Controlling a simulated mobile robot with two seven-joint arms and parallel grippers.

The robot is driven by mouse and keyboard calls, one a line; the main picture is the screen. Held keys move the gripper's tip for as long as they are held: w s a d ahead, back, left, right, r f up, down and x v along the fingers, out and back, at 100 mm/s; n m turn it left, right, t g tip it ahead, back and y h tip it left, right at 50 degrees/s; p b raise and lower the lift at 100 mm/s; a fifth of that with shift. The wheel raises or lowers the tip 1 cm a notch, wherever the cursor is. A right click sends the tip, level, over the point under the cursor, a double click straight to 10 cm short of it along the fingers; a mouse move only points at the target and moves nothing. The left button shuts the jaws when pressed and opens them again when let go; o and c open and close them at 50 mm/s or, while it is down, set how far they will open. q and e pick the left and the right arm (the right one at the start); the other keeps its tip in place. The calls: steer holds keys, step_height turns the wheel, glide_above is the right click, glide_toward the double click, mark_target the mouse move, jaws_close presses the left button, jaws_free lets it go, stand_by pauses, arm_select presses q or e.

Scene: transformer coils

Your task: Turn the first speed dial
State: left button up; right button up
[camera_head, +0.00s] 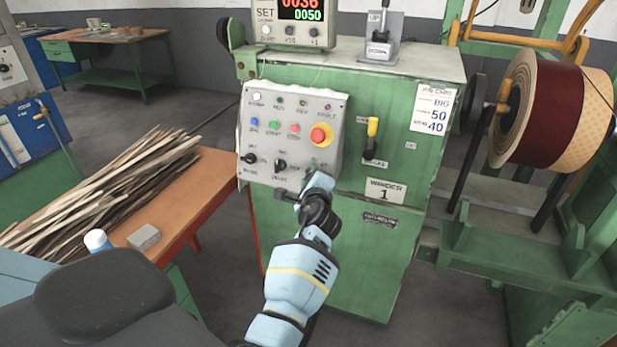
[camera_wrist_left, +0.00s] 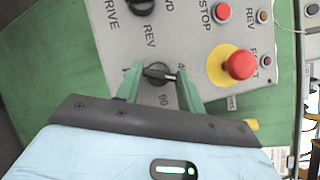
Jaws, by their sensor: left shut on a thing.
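A grey control panel (camera_head: 290,135) is on the front of the green winder machine (camera_head: 400,180). The black speed dial (camera_wrist_left: 157,72) is on the panel, with a numbered scale around it. In the head view it is largely hidden behind my left gripper (camera_head: 317,182), which is at the panel's lower right corner. In the left wrist view the green fingers of my left gripper (camera_wrist_left: 158,78) are on either side of the dial, shut on it. The dial's white pointer line points to the right there. My right gripper is not in view.
A red stop button (camera_head: 320,134) on a yellow disc is just above my left gripper. Two black selector knobs (camera_head: 280,166) are to its left. A bench (camera_head: 205,190) with wooden strips stands at left. A wound coil (camera_head: 530,110) is at right.

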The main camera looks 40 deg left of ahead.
arm_select(q)
steer(key=n, duration=0.1)
steer(key=n+g+p, duration=0.1)
steer(key=n, duration=0.1)
steer(key=shift+w+r+g, duration=0.1)
steer(key=shift+r+g, duration=0.2)
steer(key=shift+n+g+h, duration=0.4)
steer(key=shift+n, duration=0.4)
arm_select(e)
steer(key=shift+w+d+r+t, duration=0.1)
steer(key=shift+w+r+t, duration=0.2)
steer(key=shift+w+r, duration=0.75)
arm_select(q)
steer(key=shift+f, duration=0.1)
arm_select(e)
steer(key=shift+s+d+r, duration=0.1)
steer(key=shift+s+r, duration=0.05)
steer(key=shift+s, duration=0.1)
arm_select(q)
steer(key=o, duration=0.8)
steer(key=shift+o, duration=1)
steer(key=shift+d+p, duration=0.1)
steer(key=shift+p, duration=0.25)
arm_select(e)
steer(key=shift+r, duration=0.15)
